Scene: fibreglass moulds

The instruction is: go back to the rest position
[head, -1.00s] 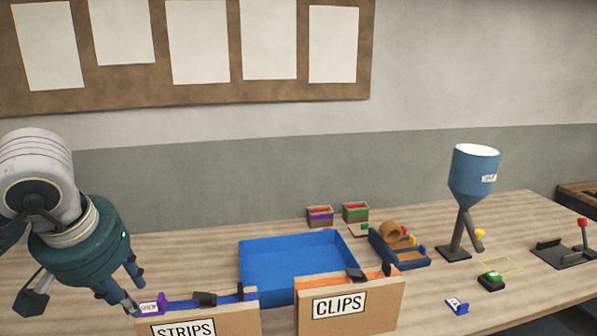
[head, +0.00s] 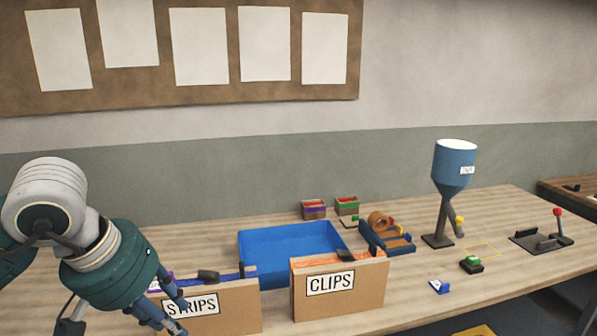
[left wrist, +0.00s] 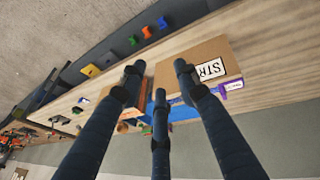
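My left gripper (head: 128,314) is at the lower left in the head view, in front of the STRIPS box (head: 232,304) and overlapping its label. In the left wrist view the gripper (left wrist: 158,79) has its three fingers spread, with nothing between them. The STRIPS box (left wrist: 188,72) shows beyond the fingertips there, its label partly visible. Whether any finger touches the box cannot be told. My right gripper is not in view.
A CLIPS box (head: 368,284) stands right of the STRIPS box, with a blue tray (head: 290,243) behind. A tape dispenser (head: 385,236), a blue hopper (head: 455,165) on a stand, a green button (head: 472,264) and a red-knobbed lever (head: 557,213) stand further right.

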